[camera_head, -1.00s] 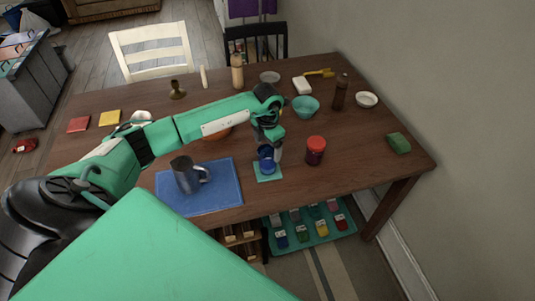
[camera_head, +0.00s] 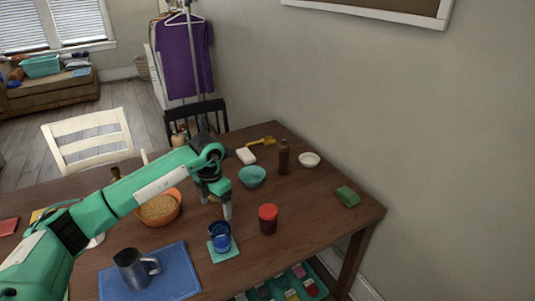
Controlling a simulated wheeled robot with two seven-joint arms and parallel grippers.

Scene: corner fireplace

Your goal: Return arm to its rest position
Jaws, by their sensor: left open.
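My left arm reaches in from the left across the wooden table (camera_head: 300,222). My left gripper (camera_head: 226,212) points down, open and empty, just above and behind a blue cup (camera_head: 220,236). The cup stands on a small green coaster (camera_head: 232,252), apart from the fingers as far as I can see. My right gripper is not in view.
A metal pitcher (camera_head: 131,268) stands on a blue mat (camera_head: 176,274). An orange bowl (camera_head: 160,208) sits behind the arm. A red-lidded jar (camera_head: 268,219), teal bowl (camera_head: 252,176), brown bottle (camera_head: 283,157) and green sponge (camera_head: 347,196) are to the right. The wall borders the table's right side.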

